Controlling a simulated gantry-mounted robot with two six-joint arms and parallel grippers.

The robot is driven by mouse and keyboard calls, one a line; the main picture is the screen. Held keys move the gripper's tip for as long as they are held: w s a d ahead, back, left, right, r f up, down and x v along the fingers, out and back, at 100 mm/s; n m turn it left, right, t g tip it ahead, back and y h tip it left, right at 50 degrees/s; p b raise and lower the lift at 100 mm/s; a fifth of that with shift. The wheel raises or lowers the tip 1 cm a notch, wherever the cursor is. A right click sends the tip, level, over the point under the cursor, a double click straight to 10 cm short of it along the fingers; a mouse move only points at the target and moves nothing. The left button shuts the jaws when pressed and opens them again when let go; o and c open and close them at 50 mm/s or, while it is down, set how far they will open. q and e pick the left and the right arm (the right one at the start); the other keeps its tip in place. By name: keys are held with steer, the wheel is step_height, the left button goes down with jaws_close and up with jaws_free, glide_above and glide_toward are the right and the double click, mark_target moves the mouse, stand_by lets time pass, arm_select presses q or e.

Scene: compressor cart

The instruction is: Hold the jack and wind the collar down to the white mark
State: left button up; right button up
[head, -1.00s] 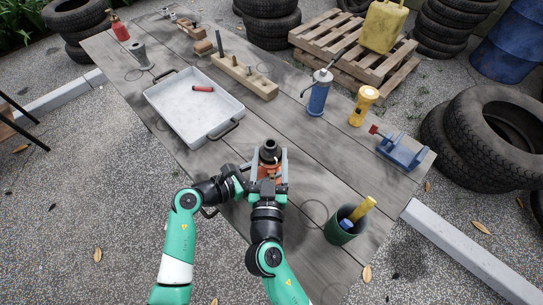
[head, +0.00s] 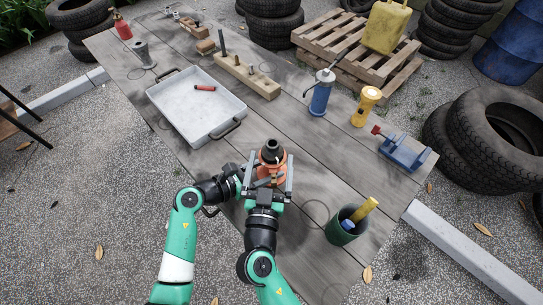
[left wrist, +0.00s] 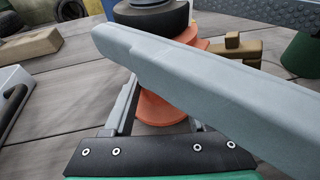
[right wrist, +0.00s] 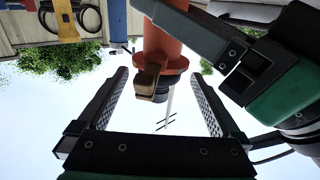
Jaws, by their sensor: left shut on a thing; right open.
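The jack (head: 279,179) is orange and stands upright near the table's front edge, with a dark collar (head: 271,155) at its top. In the left wrist view, my left gripper (left wrist: 160,112) is shut on the jack's orange body, low down. My right gripper (head: 269,172) is open at the near side of the jack, a finger to each side. In the right wrist view, which looks upside down, its padded fingers (right wrist: 161,98) stand apart with the jack's dark top and a brass block (right wrist: 146,80) beyond and between them. I cannot make out the white mark.
A green cup (head: 338,232) with a yellow-handled tool stands to the right. A metal tray (head: 190,108) lies at the back left. A blue vise-like tool (head: 405,153), yellow torch (head: 366,105), blue pump can (head: 320,95) and wooden block (head: 245,77) stand further back.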

steer(key=s, duration=0.5)
steer(key=shift+s+a, duration=0.3)
steer(key=shift+s, duration=0.1)
steer(key=n+y, duration=0.5)
steer(key=y, duration=0.2)
glide_toward(275, 162)
steer(key=x, duration=1.2)
steer(key=shift+w, duration=0.25)
steer(key=c, duration=1.4)
steer(key=shift+o, duration=0.2)
steer(key=shift+a+f+m+g, duration=0.1)
steer(key=shift+f+m+g, duration=0.1)
steer(key=shift+m+g, duration=0.15)
